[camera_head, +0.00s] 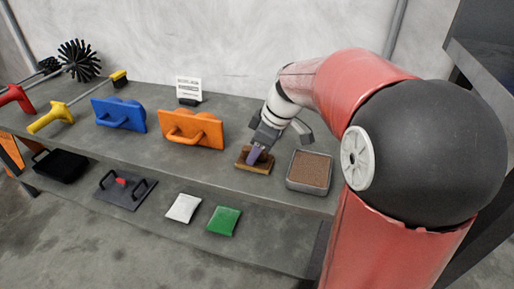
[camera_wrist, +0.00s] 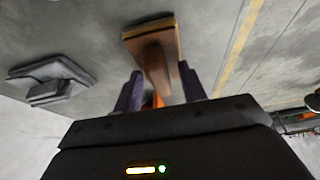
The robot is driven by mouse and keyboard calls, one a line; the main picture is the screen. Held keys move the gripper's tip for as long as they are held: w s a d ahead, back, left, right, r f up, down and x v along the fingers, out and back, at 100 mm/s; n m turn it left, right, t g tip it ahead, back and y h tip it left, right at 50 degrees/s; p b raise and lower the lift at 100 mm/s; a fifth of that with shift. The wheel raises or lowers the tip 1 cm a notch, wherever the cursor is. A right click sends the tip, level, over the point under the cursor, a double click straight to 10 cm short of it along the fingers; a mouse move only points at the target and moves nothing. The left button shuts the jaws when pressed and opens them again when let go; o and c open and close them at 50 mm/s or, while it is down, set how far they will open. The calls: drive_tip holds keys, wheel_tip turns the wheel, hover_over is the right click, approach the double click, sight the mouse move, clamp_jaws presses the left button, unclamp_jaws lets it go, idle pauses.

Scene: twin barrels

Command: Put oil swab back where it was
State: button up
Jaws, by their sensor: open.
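A brown wooden block with an upright handle, which looks like the oil swab (camera_head: 245,166), rests on the upper shelf beside a grey tray. It also shows at the top of the wrist view (camera_wrist: 135,32). My gripper (camera_head: 257,154) is right over it, with purple fingers. In the wrist view, my gripper (camera_wrist: 161,85) is open, with one finger on each side of the swab's handle. I cannot tell whether either finger touches the handle. The fingers hide part of the swab in the head view.
The grey tray (camera_head: 309,186) with brown filling stands close on the right. An orange handled float (camera_head: 190,129) and a blue one (camera_head: 119,114) stand to the left. A white card (camera_head: 188,86) stands behind. The lower shelf holds a white pad (camera_head: 183,208) and a green pad (camera_head: 223,221).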

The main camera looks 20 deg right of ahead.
drive_tip(key=p+v, duration=0.2)
drive_tip(key=v, duration=0.9)
drive_tip(key=s+a+f+m+t+h, duration=0.1)
drive_tip(key=s+f+m, duration=0.2)
drive_tip(key=s, duration=0.6)
drive_tip(key=s+a+f+m+t+h, duration=0.2)
drive_tip(key=s+f+m, duration=0.1)
drive_tip(key=s+m, duration=0.5)
drive_tip(key=shift+s+a+h, duration=0.3)
drive_tip(key=shift+s+a, duration=0.05)
drive_tip(key=shift+s, duration=0.15)
